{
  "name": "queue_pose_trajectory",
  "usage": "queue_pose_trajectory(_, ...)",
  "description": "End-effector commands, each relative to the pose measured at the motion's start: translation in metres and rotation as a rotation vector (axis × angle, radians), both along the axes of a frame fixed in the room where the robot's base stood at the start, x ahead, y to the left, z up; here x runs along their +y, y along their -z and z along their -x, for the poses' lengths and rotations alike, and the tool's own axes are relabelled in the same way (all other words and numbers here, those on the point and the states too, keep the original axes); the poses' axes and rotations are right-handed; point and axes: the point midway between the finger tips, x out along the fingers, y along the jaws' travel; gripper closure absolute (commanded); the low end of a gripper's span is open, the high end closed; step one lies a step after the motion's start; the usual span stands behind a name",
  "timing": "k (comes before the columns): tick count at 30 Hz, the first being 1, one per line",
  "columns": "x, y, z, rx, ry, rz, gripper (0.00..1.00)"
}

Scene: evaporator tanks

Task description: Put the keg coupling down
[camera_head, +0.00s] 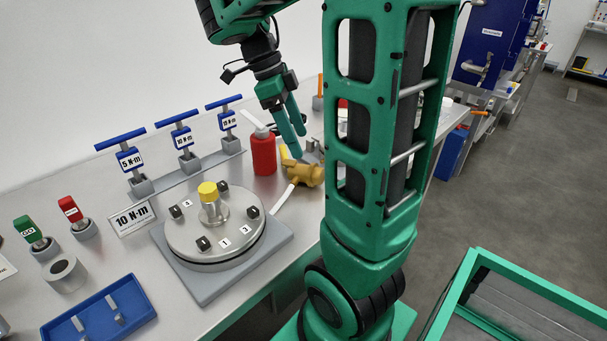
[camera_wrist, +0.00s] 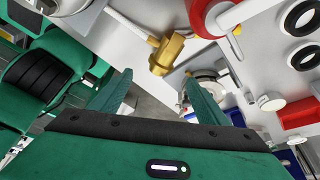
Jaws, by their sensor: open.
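A brass-coloured fitting with a white hose, which I take for the keg coupling (camera_head: 303,173), lies on the steel bench right of the red bottle. It also shows in the wrist view (camera_wrist: 165,54), beyond and above the fingertips. My gripper (camera_head: 299,144) points down over the bench just behind the fitting. In the wrist view my gripper (camera_wrist: 155,90) has its two green fingers wide apart with nothing between them. In the head view a grey part and a yellow piece lie close by the fingertips. I cannot tell whether a finger touches the fitting.
The red bottle (camera_head: 264,154) stands close left of my gripper. A round flange plate (camera_head: 215,229) with a yellow cap sits in front on a grey base. Torque wrenches (camera_head: 183,140) stand along the wall. A blue tray (camera_head: 100,312) lies front left. My arm hides the bench on the right.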

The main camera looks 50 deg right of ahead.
Motion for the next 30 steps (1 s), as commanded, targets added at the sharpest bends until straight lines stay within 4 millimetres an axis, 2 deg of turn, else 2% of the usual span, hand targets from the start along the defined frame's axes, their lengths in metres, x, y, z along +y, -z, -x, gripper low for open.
queue_pose_trajectory(4,0.002,-0.002,-0.017,-0.017,0.208,0.073,0.31)
queue_pose_trajectory(9,0.003,-0.001,-0.023,-0.028,0.315,0.112,0.31)
queue_pose_trajectory(21,-0.007,0.042,-0.006,-0.028,0.324,0.115,0.31)
queue_pose_trajectory(26,-0.009,0.05,-0.003,-0.029,0.324,0.115,0.31)
queue_pose_trajectory(30,-0.011,0.064,0.004,-0.027,0.325,0.114,0.31)
